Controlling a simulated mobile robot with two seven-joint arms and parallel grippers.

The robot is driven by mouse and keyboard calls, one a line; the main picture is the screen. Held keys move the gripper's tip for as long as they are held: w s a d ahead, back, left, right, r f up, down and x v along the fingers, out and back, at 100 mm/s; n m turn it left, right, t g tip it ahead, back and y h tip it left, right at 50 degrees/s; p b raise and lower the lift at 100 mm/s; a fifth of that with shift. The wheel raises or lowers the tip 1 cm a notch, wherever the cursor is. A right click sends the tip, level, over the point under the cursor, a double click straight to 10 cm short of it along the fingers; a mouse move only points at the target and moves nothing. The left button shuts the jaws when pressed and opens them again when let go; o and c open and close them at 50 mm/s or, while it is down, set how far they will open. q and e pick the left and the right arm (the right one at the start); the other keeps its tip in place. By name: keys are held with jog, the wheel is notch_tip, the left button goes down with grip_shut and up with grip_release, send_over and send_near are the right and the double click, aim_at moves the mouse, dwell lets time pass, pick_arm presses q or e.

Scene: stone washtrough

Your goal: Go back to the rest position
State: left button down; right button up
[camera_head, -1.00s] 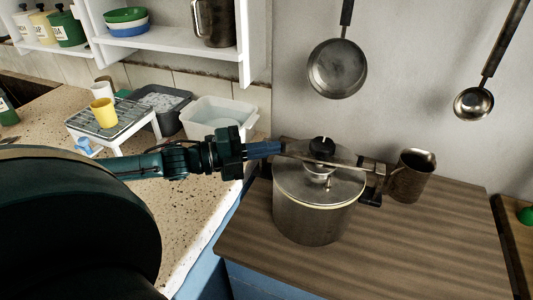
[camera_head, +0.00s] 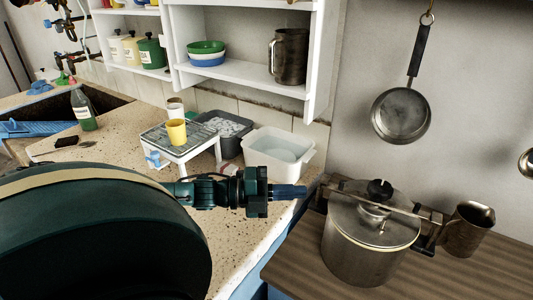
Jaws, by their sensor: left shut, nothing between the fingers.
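My left gripper (camera_head: 290,192) is in the middle of the head view, at the end of my dark green arm. Its fingers are shut with nothing between them and point right. It shows just left of the lidded metal pot (camera_head: 362,250) on the wooden counter, and a small gap shows between its fingertips and the pot. My right gripper is not in view.
A metal mug (camera_head: 466,230) stands right of the pot. White (camera_head: 278,152) and grey (camera_head: 224,128) basins and a rack (camera_head: 180,143) with a yellow cup (camera_head: 177,132) stand behind my arm. A shelf (camera_head: 245,78) and a hanging pan (camera_head: 402,115) are above.

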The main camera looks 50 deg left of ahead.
pick_arm(q)
jog(key=shift+p+v, duration=0.6)
jog(key=shift+v, duration=2.15)
jog(key=s+d+f+n+y, duration=0.1)
jog(key=f+n+y, duration=0.3)
jog(key=n, duration=0.1)
jog(key=s+d+f+n+g+y, duration=0.1)
jog(key=d+f+n+y, duration=0.1)
jog(key=f+n+y, duration=0.2)
jog(key=s+d+f+n+g+y, duration=0.1)
jog(key=f+n+y, duration=0.2)
jog(key=f+n, duration=0.2)
jog(key=shift+d+f+n+y, duration=0.1)
jog(key=shift+n+y, duration=0.1)
jog(key=shift+n, duration=0.4)
jog(key=shift+d+f+n+y, duration=0.1)
jog(key=shift+f+n+y, duration=0.1)
jog(key=shift+n, duration=0.4)
jog(key=s+d+n+g, duration=0.8)
jog(key=s+d, duration=0.2)
jog(key=d, duration=0.2)
jog(key=w+d+f+m+t+h, duration=0.1)
jog(key=w+d+f+t+h, duration=0.2)
jog(key=w+d+f+t, duration=0.2)
notch_tip(320, 180, down, 3)
jog(key=shift+w+d+f+t, duration=0.1)
jog(key=shift+w+d+t, duration=0.3)
jog(key=shift+t, duration=0.5)
